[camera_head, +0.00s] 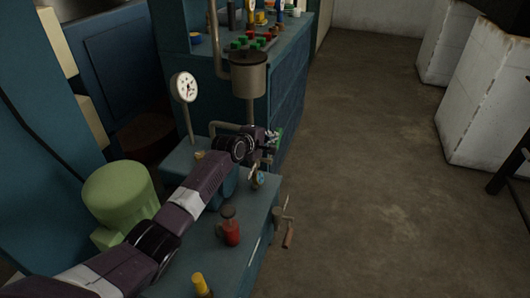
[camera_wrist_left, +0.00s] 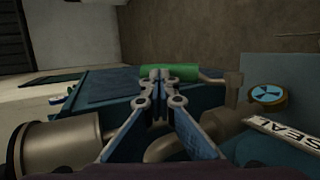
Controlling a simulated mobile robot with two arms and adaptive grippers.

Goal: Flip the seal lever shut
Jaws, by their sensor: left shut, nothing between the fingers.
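The seal lever has a green grip (camera_wrist_left: 172,72) on a thin metal rod, which runs right to a metal fitting (camera_wrist_left: 234,90) in the left wrist view. A white "SEAL" label (camera_wrist_left: 284,131) is at the right there. My left gripper (camera_wrist_left: 159,76) is shut with nothing between its fingers. Its tips overlap the left part of the green grip; I cannot tell whether they touch. In the head view the left gripper (camera_head: 271,138) is by the bench's right side, and a bit of the green grip (camera_head: 279,137) shows beside it. My right gripper is not in view.
A metal pot (camera_head: 248,78) and a dial gauge (camera_head: 185,87) stand near the arm. The floor (camera_head: 370,200) right of the bench is clear.

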